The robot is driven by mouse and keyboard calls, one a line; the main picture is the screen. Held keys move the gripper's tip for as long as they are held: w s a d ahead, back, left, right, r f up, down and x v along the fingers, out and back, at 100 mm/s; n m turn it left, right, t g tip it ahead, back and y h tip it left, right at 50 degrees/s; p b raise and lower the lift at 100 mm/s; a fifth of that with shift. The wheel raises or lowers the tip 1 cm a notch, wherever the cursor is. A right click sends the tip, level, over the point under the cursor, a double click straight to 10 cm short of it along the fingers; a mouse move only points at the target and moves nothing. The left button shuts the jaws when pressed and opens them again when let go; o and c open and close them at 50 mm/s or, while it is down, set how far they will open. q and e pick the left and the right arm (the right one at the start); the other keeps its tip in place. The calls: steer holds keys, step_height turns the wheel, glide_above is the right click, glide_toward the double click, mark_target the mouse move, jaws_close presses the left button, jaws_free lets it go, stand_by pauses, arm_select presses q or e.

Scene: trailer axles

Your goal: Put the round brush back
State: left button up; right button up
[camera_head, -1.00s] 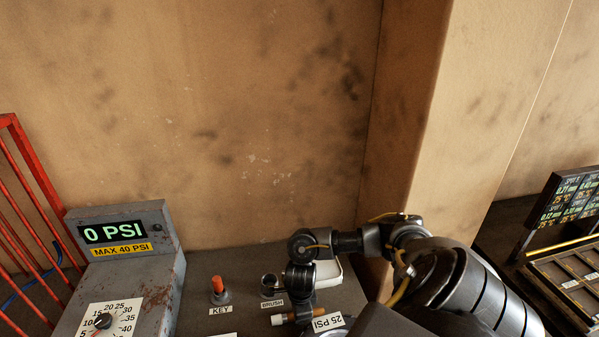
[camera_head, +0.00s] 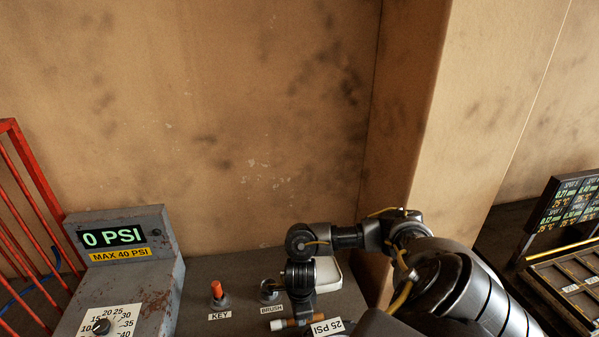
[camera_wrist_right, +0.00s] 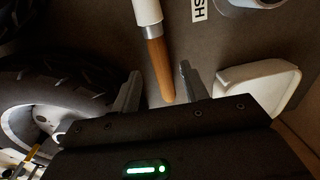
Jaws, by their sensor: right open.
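The round brush (camera_head: 291,322) lies on the grey bench top beside the BRUSH label. In the right wrist view its wooden handle (camera_wrist_right: 156,68) points toward my gripper, with a pale white part at the top edge; its far end is out of view. My right gripper (camera_wrist_right: 160,88) is open, with the handle's end showing between its two fingers. I cannot tell whether they touch it. In the head view, my right wrist hides part of the area around the brush. The brush holder (camera_head: 269,290) is a small round cup behind the BRUSH label. My left gripper is not in view.
An orange-topped key (camera_head: 217,290) stands left of the holder. A white tray (camera_head: 329,273) lies behind my wrist. The grey pressure box (camera_head: 150,285) reads 0 PSI. A 25 PSI label (camera_head: 327,327) is near the brush. A tyre (camera_wrist_right: 55,90) shows in the wrist view.

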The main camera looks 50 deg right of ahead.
step_height(320, 180, up, 9)
steer(key=p, duration=0.2)
steer(key=shift+s+a+f, duration=0.15)
steer(key=shift+s+a, duration=0.05)
steer(key=shift+s, duration=0.05)
